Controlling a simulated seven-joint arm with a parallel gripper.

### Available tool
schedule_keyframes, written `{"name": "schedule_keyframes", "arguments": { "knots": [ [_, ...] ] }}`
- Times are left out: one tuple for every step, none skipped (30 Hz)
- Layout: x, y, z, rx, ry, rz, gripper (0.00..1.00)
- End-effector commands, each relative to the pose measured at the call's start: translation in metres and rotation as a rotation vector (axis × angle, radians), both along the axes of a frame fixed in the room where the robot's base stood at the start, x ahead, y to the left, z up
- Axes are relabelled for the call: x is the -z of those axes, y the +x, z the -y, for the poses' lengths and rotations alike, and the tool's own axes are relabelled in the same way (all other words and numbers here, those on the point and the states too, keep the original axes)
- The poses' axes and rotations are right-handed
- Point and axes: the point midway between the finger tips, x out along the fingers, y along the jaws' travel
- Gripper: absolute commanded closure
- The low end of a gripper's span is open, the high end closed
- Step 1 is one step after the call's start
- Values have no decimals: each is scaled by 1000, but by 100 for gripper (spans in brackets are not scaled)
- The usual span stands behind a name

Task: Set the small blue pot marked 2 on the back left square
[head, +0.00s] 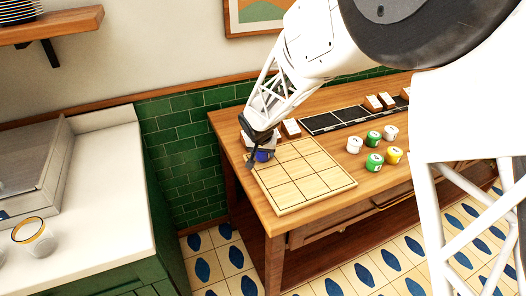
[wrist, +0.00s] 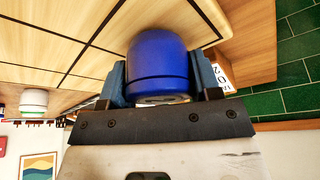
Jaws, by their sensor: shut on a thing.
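The small blue pot (head: 264,156) is between the fingers of my gripper (head: 259,138), at the back left corner of the wooden board. In the wrist view the gripper (wrist: 160,88) is shut on the blue pot (wrist: 158,58), one finger on each side. No number on the pot can be read. The board (head: 300,178) is marked in a grid of squares by dark lines and lies on the table; it also shows in the wrist view (wrist: 50,30). The pot is over or at the back left square, which it and my gripper partly hide. I cannot tell whether it touches the board.
Several pots stand right of the board: white (head: 354,145), green (head: 374,162), yellow (head: 393,155). A black strip (head: 335,118) lies along the back of the wooden table (head: 228,128), with small cards (head: 291,128) near it. A white counter (head: 98,180) stands left, across a gap.

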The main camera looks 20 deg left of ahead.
Motion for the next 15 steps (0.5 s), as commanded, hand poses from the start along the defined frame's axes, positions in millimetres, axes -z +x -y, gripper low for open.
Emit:
{"name": "schedule_keyframes", "arguments": {
  "knots": [
    [2, 0, 0, 0, 0, 0, 70],
    [3, 0, 0, 0, 0, 0, 70],
    [3, 0, 0, 1, 1, 1, 70],
    [3, 0, 0, 1, 1, 1, 70],
    [3, 0, 0, 1, 1, 1, 70],
    [3, 0, 0, 1, 1, 1, 70],
    [3, 0, 0, 0, 0, 1, 70],
    [3, 0, 0, 0, 0, 1, 70],
    [3, 0, 0, 0, 0, 1, 70],
    [3, 0, 0, 0, 0, 0, 70],
    [4, 0, 0, 0, 0, 0, 70],
    [4, 0, 0, 0, 0, 0, 70],
    [5, 0, 0, 0, 0, 0, 70],
    [6, 0, 0, 0, 0, 0, 70],
    [7, 0, 0, 0, 0, 0, 70]
  ]
}}
